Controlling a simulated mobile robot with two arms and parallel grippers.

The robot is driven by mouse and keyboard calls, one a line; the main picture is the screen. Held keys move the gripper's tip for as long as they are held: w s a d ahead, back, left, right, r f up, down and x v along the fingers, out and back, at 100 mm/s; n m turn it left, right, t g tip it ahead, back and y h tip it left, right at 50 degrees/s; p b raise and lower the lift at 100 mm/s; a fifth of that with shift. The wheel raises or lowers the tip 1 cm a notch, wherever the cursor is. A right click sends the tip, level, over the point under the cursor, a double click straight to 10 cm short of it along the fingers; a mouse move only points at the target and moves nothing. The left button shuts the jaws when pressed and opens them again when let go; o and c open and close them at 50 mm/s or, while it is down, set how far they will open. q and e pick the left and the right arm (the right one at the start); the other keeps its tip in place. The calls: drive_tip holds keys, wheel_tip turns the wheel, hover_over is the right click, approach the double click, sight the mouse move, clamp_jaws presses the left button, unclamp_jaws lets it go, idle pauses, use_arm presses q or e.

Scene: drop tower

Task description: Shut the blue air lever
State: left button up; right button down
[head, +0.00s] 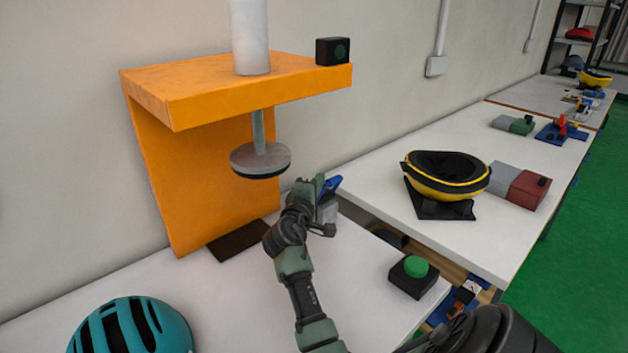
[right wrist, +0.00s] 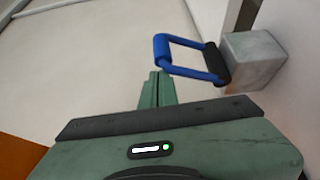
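The blue air lever (right wrist: 192,70) is a blue loop handle on a dark pivot, fixed to a grey metal block (right wrist: 252,60). In the head view the blue lever (head: 332,185) shows just beyond my right gripper (head: 320,184), which partly hides it and its block. In the right wrist view my right gripper's fingers (right wrist: 157,78) lie together with nothing seen between them. Their tips are just left of and below the handle's outer bar; I cannot tell if they touch it. My left gripper is not in view.
An orange stand (head: 190,150) with a hanging round plate (head: 260,160) rises left of the gripper. A teal helmet (head: 132,328) lies front left. A green button box (head: 414,276) is at the right. A yellow-black helmet (head: 446,176) stands on the neighbouring table.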

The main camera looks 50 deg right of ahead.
drive_tip(key=shift+s+a+f, duration=0.15)
drive_tip(key=shift+s+f, duration=0.2)
drive_tip(key=shift+s, duration=0.35)
drive_tip(key=shift+s+f, duration=0.15)
drive_tip(key=shift+f, duration=0.3)
drive_tip(key=r+b+v, duration=0.1)
drive_tip(key=v, duration=0.6)
drive_tip(key=shift+a, duration=0.4)
